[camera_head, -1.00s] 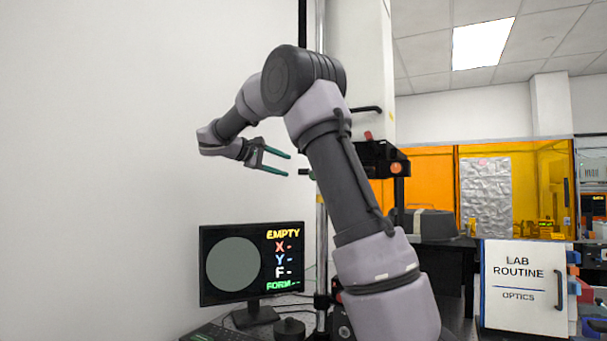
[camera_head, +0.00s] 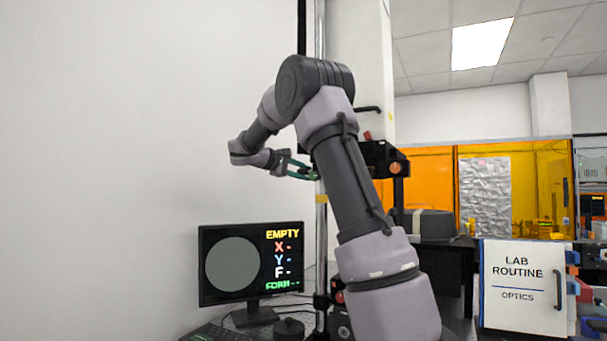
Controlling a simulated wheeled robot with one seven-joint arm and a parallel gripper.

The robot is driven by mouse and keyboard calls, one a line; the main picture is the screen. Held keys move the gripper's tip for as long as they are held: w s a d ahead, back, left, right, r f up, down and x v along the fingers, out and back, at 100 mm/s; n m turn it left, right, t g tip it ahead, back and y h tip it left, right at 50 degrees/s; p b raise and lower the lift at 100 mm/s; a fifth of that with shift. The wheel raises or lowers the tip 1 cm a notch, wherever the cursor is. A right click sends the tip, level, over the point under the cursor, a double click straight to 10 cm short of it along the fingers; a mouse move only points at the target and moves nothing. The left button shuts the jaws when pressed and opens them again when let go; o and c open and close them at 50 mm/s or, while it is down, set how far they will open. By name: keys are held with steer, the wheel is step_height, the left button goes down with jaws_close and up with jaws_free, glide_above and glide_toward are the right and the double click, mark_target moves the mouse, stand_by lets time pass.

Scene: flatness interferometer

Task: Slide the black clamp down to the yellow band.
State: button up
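The black clamp (camera_head: 377,155) sits on the upright chrome column (camera_head: 321,240), largely hidden behind my arm. An orange-red knob shows at its right end. The yellow band (camera_head: 321,198) is a short ring on the column, a little below the clamp. My gripper (camera_head: 311,173) has teal fingers and points right, with its tips at the column at the height of the clamp's left end. The fingertips overlap the small dark left end of the clamp, so I cannot tell whether they grip it or are only beside it.
A monitor (camera_head: 251,264) reading "EMPTY" stands at lower left of the column, with cables and a dark round knob (camera_head: 290,328) below. A white instrument housing (camera_head: 350,75) rises behind my arm. The space left of my gripper is open to the white wall.

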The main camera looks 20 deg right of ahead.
jaws_close()
stand_by(1.1)
steer(key=shift+f, duration=0.1)
